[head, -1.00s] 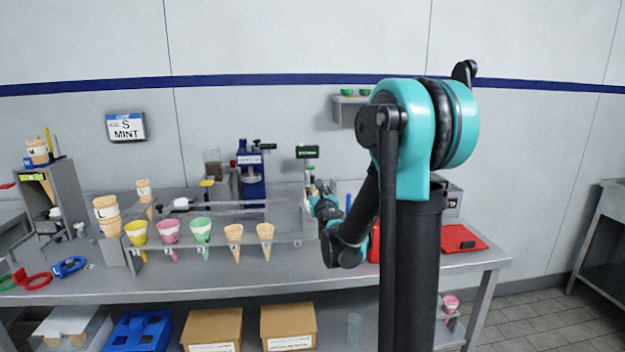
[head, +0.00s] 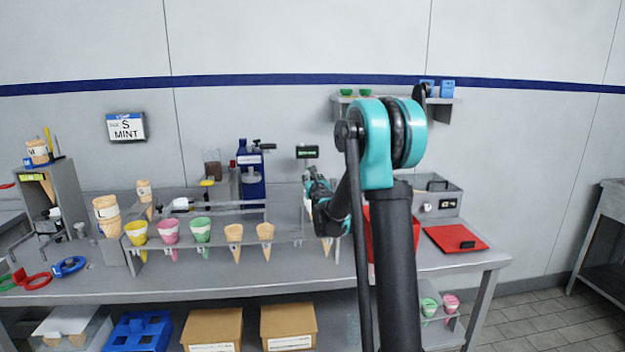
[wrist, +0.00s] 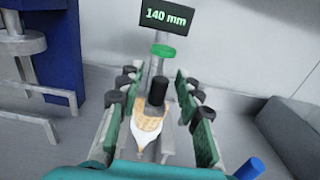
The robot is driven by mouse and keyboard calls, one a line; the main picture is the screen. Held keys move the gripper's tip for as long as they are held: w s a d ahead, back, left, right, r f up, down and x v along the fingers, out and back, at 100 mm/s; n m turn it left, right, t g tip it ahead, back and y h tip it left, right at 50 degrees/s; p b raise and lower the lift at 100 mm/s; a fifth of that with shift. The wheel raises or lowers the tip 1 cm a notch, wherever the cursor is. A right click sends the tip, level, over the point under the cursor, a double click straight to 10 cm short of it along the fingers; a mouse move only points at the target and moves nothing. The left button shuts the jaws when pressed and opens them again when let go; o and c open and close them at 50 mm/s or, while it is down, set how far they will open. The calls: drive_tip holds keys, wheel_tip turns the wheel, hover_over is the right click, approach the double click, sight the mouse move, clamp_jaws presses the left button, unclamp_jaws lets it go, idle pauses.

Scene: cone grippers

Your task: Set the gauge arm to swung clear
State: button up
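In the wrist view, a display reading "140 mm" (wrist: 167,16) stands on a thin post behind a green disc (wrist: 163,51). A black upright knob (wrist: 158,93), seemingly part of the gauge, stands between the fingers of my gripper (wrist: 158,82). The fingers are spread, with visible gaps on both sides of the knob. A waffle cone with a white wrap (wrist: 149,127) shows just below the knob. In the head view the gauge display (head: 307,152) stands at the back of the table, and my forearm hides most of the gauge below it. I cannot tell which way the gauge arm points.
A blue machine (head: 251,178) stands left of the gauge. A rack of numbered cones (head: 200,230) runs along the table front. A red container (head: 405,238) and a red mat (head: 455,238) lie to the right. A wall shelf (head: 395,100) hangs above.

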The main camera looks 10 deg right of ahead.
drive_tip(key=shift+c, duration=0.6)
clamp_jaws()
drive_tip(key=shift+d, duration=0.15)
